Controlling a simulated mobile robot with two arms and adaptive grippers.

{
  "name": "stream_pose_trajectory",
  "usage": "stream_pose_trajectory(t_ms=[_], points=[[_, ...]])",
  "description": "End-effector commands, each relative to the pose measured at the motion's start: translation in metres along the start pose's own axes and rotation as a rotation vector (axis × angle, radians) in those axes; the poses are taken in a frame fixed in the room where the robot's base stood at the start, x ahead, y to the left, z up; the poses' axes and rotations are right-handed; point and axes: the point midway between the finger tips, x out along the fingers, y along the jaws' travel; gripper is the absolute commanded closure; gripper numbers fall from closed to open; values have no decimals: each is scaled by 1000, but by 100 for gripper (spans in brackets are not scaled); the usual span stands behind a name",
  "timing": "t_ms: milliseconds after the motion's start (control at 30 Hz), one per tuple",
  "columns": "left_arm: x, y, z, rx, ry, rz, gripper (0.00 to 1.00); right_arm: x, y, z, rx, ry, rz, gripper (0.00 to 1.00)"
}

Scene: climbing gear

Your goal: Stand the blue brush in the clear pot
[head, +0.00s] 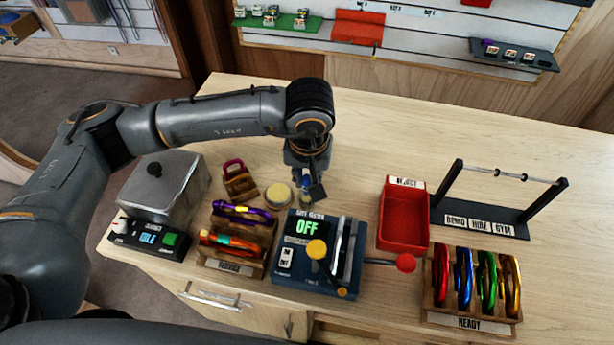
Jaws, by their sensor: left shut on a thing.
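My left gripper (312,186) comes down from above, behind the gate tester, near the middle of the table. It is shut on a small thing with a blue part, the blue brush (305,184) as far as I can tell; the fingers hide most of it. A pale yellowish patch shows just below the fingers. I cannot make out the clear pot for certain, nor tell whether the brush is inside or above it. A round, pale yellow-topped tin (278,194) sits just left of the gripper. My right gripper is not in view.
The blue tester (290,262) stands just in front of the gripper, its red-knobbed lever reaching right. A red tray (404,228), a rack of carabiners (470,322) and a black bar stand (480,212) are to the right. A wooden holder (238,182) and grey box (160,185) are left. The back table is clear.

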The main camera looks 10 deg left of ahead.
Motion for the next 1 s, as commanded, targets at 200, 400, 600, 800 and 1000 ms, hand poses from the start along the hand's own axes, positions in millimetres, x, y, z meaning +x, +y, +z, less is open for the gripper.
stream_pose_trajectory(t_ms=[200,400,600,800,1000], points=[[5,0,1,0,0,0,100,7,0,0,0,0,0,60],[5,0,1,0,0,0,100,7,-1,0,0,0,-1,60],[5,0,1,0,0,0,56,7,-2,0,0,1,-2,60],[5,0,1,0,0,0,56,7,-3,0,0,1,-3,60],[-3,1,0,0,1,1,56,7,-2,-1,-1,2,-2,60]])
